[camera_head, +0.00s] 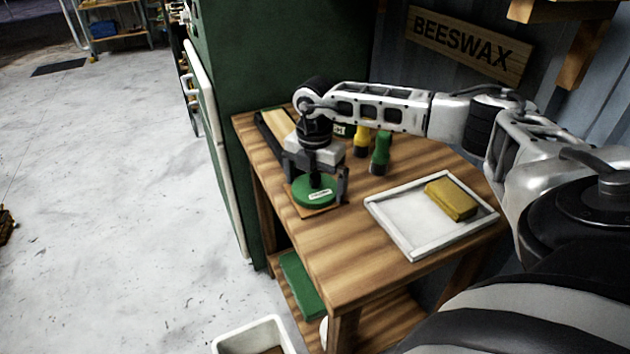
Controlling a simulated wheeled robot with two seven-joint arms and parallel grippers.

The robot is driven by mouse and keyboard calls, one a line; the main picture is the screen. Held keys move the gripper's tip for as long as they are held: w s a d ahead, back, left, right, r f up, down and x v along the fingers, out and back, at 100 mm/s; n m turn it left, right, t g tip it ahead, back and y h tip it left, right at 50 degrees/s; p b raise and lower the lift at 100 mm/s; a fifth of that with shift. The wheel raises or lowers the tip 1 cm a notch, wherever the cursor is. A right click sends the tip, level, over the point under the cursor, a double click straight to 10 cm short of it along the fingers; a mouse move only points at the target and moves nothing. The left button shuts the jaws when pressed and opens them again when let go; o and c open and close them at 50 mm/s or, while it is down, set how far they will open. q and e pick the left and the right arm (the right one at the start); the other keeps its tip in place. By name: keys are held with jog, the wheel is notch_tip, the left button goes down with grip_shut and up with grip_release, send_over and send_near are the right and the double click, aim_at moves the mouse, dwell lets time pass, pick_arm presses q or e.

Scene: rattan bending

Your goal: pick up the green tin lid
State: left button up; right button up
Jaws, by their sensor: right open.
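The green tin lid (316,192) is a round green disc with a small white label. It lies on a thin brown square piece (301,209) near the left edge of the wooden table. My right gripper (317,190) points down over the lid, open, with one finger beside its right side. The other finger is partly hidden, and I cannot tell whether the fingers touch the lid. My left gripper is not in view.
A white-framed tray (408,217) with a yellow block (451,199) lies right of the lid. A green-topped bottle (380,153) and a yellow one (361,141) stand behind. A green cabinet (270,60) borders the table's left side. A BEESWAX sign (462,47) hangs behind.

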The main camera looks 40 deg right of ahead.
jog(key=c, duration=0.7)
jog(key=shift+o, duration=0.2)
jog(key=shift+r, duration=0.1)
